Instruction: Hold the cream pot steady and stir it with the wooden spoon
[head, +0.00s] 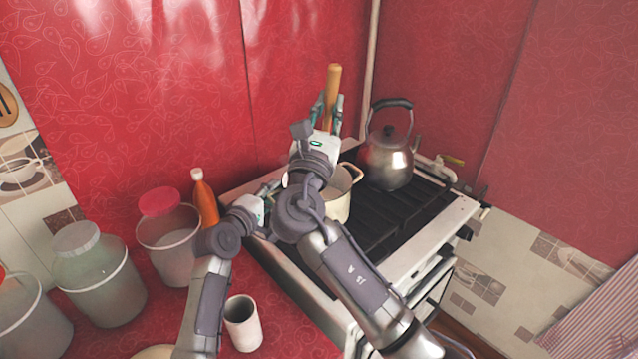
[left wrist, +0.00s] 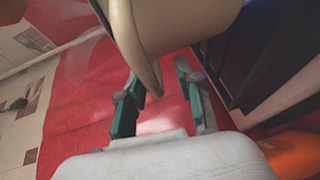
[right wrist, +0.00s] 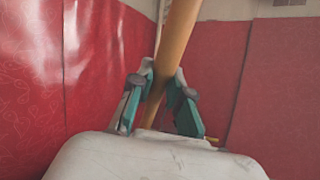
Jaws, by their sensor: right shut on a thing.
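The cream pot (head: 339,203) stands on the left part of the stove, partly hidden behind my right arm. My right gripper (head: 329,112) is shut on the wooden spoon (head: 333,82) above the pot. The spoon also shows between the fingers in the right wrist view (right wrist: 177,40); its lower end is hidden. My left gripper (head: 272,187) is at the pot's left side. In the left wrist view its fingers (left wrist: 160,90) are apart, with the pot's looped handle (left wrist: 147,62) reaching between them, and a gap is visible.
A metal kettle (head: 389,160) stands on the stove (head: 398,214) right of the pot. An orange bottle (head: 205,203), lidded jars (head: 168,240) and a pale cup (head: 242,325) stand on the red counter to the left. Red walls rise close behind.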

